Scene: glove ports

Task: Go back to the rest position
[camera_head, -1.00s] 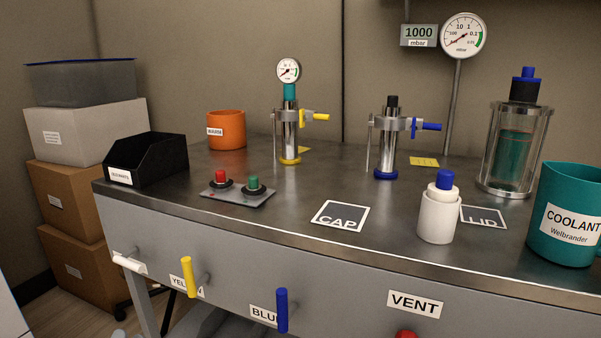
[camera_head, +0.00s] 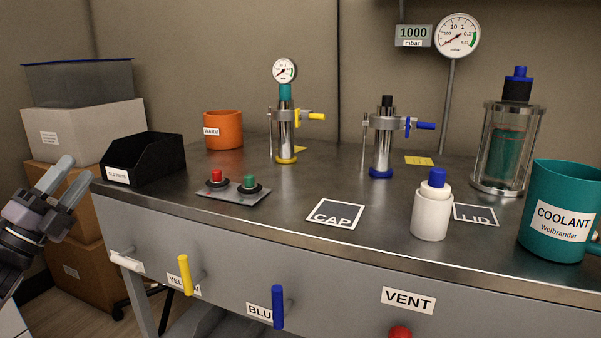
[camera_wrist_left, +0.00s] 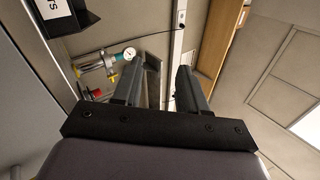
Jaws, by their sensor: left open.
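My left gripper (camera_head: 66,182) has come in at the left edge of the head view, in front of the stacked boxes and left of the workbench (camera_head: 330,248). It is open and empty, with its two grey fingers pointing up and to the right. In the left wrist view the two dark fingers (camera_wrist_left: 158,88) stand apart with nothing between them. My right gripper is in neither view.
The black bin (camera_head: 150,163) at the bench's left end is closest to my left gripper. Cardboard boxes (camera_head: 62,200) are stacked behind it. Yellow (camera_head: 185,274) and blue (camera_head: 278,306) handles stick out from the bench front. A white bottle (camera_head: 432,213) and teal jug (camera_head: 545,240) stand at right.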

